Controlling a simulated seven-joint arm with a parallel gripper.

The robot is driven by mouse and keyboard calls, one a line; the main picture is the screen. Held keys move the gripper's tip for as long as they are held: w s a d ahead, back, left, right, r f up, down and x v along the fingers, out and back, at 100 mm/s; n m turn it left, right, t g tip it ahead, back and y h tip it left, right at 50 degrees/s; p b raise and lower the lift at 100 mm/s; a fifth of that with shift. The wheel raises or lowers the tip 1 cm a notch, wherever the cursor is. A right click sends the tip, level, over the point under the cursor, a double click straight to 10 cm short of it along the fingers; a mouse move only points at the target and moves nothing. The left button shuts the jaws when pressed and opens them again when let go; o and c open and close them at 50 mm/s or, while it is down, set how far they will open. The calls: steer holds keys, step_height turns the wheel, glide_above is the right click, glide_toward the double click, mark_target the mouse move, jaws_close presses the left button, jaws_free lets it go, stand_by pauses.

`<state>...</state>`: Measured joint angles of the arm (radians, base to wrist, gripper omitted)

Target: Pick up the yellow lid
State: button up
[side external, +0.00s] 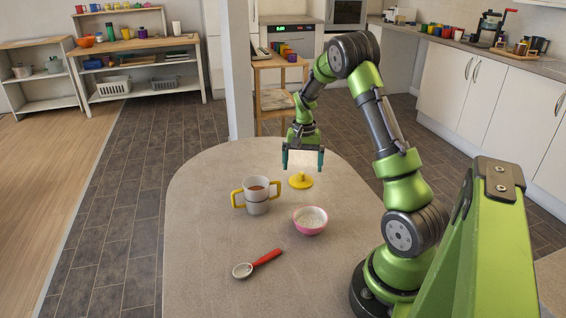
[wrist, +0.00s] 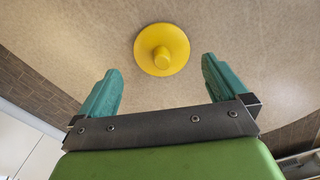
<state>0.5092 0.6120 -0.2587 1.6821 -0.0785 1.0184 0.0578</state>
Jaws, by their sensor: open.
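The yellow lid (side external: 301,181) lies flat on the table with its round knob up. It also shows in the wrist view (wrist: 162,50), ahead of the fingertips and roughly centred between them. My gripper (side external: 303,165) is open and empty, with teal fingers pointing down above the table near the lid. The same fingers show spread apart in the wrist view (wrist: 160,80). They do not appear to touch the lid.
On the table (side external: 205,260), a grey two-handled cup (side external: 257,202) with yellow handles stands left of the lid. A red-handled spoon (side external: 258,263) lies at the front. The table's left side is clear.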

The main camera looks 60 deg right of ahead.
mark_target(301, 173)
step_height(301, 173, down, 4)
steer(key=shift+w+f, duration=0.15)
steer(key=shift+c, duration=0.5)
steer(key=c, duration=0.8)
steer(key=shift+o, duration=0.2)
